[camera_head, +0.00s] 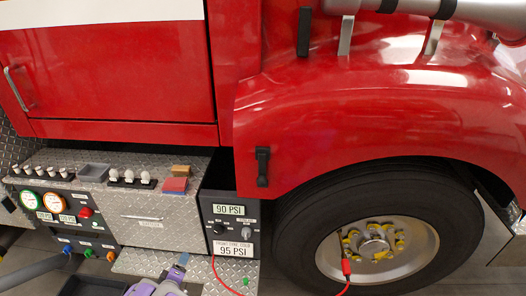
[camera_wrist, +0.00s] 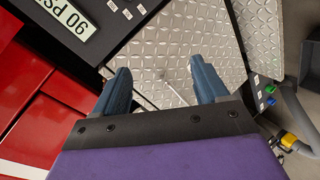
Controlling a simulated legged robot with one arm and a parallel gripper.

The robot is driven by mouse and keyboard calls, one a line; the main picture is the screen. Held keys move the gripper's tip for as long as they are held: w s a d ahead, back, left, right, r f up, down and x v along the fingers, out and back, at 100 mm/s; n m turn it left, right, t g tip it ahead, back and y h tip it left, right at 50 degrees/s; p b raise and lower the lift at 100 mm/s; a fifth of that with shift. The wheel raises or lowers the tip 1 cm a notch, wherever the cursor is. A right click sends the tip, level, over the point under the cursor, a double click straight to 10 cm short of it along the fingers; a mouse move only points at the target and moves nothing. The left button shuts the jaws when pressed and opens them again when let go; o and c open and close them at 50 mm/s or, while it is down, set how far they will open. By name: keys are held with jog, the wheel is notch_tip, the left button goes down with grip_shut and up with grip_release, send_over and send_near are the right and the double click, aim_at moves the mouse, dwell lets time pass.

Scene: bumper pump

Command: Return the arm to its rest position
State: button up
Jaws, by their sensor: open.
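My gripper (camera_wrist: 160,85) shows in the wrist view with its two blue fingers apart and nothing between them. In the head view only part of my purple and grey arm end shows at the bottom edge, with one blue finger near a metal tread plate. The black pump box (camera_head: 229,232) with a "90 PSI" label and a dial stands just to the right of and beyond it. A red hose (camera_head: 346,268) reaches the wheel hub (camera_head: 376,250) and seems attached near the valve. In the wrist view the pump box (camera_wrist: 110,15) is at the upper left.
A red fire truck (camera_head: 110,75) fills the back, with its large front tyre (camera_head: 300,230) at the right. A diamond-plate cabinet (camera_head: 150,215) carries small knobs, a tray and coloured blocks (camera_head: 175,185). A gauge panel (camera_head: 62,215) is at the left.

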jog(key=w+d+r+m+g+y, duration=0.1)
jog(key=w+d+r+m+g, duration=0.15)
jog(key=r, duration=0.45)
jog(key=w+d+r+m+g+y, duration=0.1)
jog(key=w+d+r+y, duration=0.15)
jog(key=r, duration=0.35)
jog(key=s+d+r+m+g, duration=0.2)
jog(key=s+d+r+g, duration=0.3)
jog(key=d+r, duration=0.65)
jog(key=s+d+r+m+g+h, duration=0.1)
jog(key=s+d+r+m+g, duration=0.1)
jog(key=s+d, duration=0.7)
jog(key=s+d+r+m+g+h, duration=0.1)
jog(key=s+d+r+m+g, duration=0.1)
jog(key=s+d, duration=0.7)
jog(key=s+d+r+m+g+h, duration=0.1)
jog(key=s+d, duration=0.8)
jog(key=s, duration=0.9)
notch_tip(320, 180, up, 4)
jog(key=shift+s+d+f+m+g+h, duration=0.3)
jog(key=shift+m+g, duration=0.45)
jog(key=shift+m, duration=0.3)
jog(key=shift+w+a+r, duration=0.1)
jog(key=shift+w, duration=0.05)
jog(key=shift+c, duration=0.2)
